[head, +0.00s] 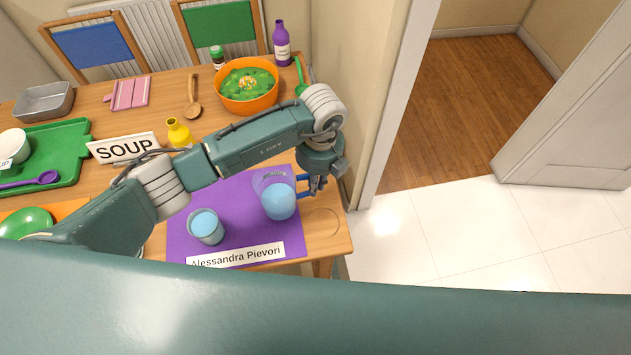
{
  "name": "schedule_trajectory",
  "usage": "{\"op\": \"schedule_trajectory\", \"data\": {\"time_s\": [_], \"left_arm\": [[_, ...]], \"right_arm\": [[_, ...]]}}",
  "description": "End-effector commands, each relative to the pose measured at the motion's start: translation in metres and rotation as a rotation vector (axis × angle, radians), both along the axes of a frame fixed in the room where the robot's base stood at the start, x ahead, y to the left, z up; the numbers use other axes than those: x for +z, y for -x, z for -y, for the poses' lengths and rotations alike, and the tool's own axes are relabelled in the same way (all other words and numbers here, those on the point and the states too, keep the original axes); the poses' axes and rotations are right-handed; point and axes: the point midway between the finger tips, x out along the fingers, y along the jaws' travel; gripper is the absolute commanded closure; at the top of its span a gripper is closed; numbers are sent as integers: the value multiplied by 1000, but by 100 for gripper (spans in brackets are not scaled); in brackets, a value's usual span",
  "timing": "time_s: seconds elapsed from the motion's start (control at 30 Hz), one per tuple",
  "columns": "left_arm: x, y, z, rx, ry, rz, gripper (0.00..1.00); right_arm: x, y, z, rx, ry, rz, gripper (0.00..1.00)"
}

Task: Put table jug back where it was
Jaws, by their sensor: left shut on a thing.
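The table jug (278,199) is clear with light blue liquid in it and a blue handle on its right side. It is over the right part of a purple placemat (239,189). My left gripper (316,186) is shut on the jug's handle, at the right side of the jug. I cannot tell whether the jug touches the mat or is held just above it. A faint round outline (322,222) marks the bare wood to the right of the mat. My right gripper is not in view.
A glass of blue liquid (206,227) stands on the mat, left of the jug, behind a name card (237,256). An orange bowl (247,86), yellow bottle (178,133) and soup sign (124,148) stand farther back. The table's right edge is close to the outline.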

Motion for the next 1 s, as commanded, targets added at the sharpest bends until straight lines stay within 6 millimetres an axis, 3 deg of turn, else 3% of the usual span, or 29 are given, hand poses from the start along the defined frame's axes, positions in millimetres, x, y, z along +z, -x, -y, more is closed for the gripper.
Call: {"op": "schedule_trajectory", "data": {"time_s": [0.1, 0.13, 0.23, 0.6, 0.67, 1.0], "left_arm": [[-4, -1, 0, 0, 0, 1, 100], [-4, 0, 0, 0, 0, 0, 87], [-3, 0, 0, 0, 0, 0, 70], [4, 0, 0, 0, 0, 0, 70], [8, -1, 1, 0, 1, 3, 70], [77, -3, 4, -1, 0, 5, 70]], "right_arm": [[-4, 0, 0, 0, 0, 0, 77], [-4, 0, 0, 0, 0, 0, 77], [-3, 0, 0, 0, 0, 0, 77], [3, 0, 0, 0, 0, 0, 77], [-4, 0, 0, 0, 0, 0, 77], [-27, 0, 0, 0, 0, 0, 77]]}}
